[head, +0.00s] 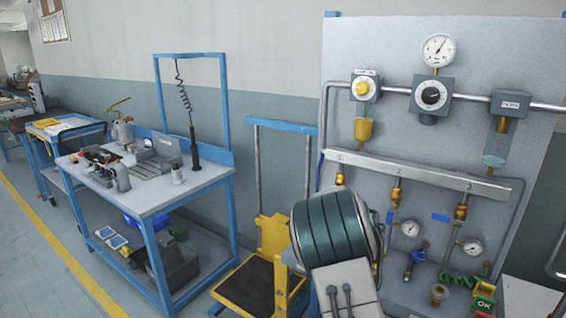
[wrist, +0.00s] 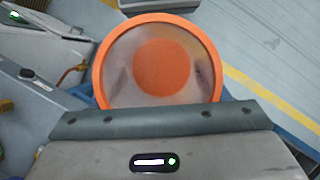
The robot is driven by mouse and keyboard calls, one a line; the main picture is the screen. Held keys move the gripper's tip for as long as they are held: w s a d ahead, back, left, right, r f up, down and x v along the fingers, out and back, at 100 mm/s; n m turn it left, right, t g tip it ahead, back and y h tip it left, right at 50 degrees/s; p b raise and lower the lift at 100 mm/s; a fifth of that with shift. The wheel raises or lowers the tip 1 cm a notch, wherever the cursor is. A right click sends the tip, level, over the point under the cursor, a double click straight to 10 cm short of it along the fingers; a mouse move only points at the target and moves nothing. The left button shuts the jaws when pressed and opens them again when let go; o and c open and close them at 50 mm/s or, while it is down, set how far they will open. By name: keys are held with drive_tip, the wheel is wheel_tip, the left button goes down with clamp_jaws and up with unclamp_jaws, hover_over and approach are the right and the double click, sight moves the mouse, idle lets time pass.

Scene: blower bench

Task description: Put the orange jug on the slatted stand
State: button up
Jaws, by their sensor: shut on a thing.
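The orange jug (wrist: 205,50) is in the wrist view, seen end-on as a round orange rim around a cloudy grey inside with an orange disc in the middle. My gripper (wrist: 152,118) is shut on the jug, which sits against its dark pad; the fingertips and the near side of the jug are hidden. In the head view my arm hides the jug and gripper. I cannot pick out the slatted stand for certain in either view.
A blue-framed workbench (head: 160,207) at left holds tools, cans and boxes. A yellow trolley (head: 273,236) stands between it and the gauge panel (head: 440,140) at right. A yellow line (head: 75,262) crosses open floor at far left.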

drive_tip(key=shift+r, duration=0.5)
drive_tip(key=w+x, duration=0.1)
drive_tip(key=x, duration=0.9)
drive_tip(key=shift+w+f, duration=0.25)
drive_tip(key=shift+f, duration=0.25)
drive_tip(key=shift+a, duration=0.15)
